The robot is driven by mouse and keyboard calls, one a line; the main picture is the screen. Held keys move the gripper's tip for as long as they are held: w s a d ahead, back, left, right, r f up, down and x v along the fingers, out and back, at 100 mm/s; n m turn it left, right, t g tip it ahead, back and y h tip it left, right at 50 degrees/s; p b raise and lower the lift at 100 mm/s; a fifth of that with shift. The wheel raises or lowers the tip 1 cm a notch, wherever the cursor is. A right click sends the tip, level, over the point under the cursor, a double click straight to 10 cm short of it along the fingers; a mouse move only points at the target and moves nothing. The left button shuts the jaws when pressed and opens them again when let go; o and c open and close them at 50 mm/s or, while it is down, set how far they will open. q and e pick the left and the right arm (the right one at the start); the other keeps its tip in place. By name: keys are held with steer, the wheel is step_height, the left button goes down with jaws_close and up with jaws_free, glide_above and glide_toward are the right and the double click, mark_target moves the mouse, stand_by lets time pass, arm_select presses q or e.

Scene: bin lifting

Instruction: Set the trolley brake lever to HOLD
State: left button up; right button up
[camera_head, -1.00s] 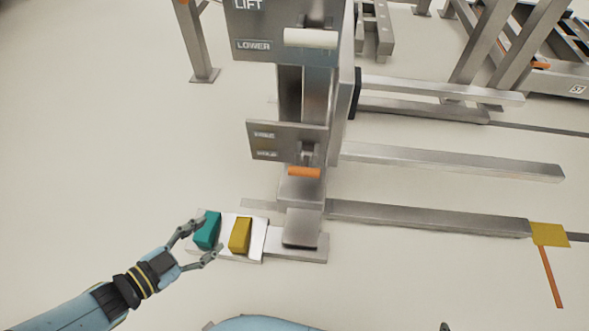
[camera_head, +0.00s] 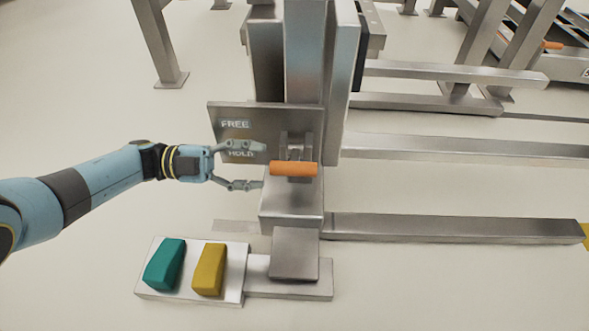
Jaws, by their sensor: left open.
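The brake lever's orange handle (camera_head: 294,169) sticks out from a grey bracket on the trolley's column, low on the metal label plate (camera_head: 228,115). The plate reads FREE above and HOLD below, and the handle lies a little below the level of the HOLD label. My left gripper (camera_head: 264,165) is open, its fingers pointing right toward the left end of the handle. One finger is in front of the plate near the HOLD label, the other lower. Whether a fingertip touches the handle I cannot tell. My right gripper is not in view.
A green block (camera_head: 165,265) and a yellow block (camera_head: 209,270) sit on a white plate (camera_head: 146,290) at the column's foot. Long metal legs (camera_head: 450,228) run right along the floor.

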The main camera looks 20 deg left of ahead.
mark_target(289, 168)
arm_select(q)
steer(key=b+x, duration=0.1)
steer(key=x, duration=0.6)
steer(key=shift+w+d+f, duration=0.1)
steer(key=shift+d, duration=0.3)
jaws_close()
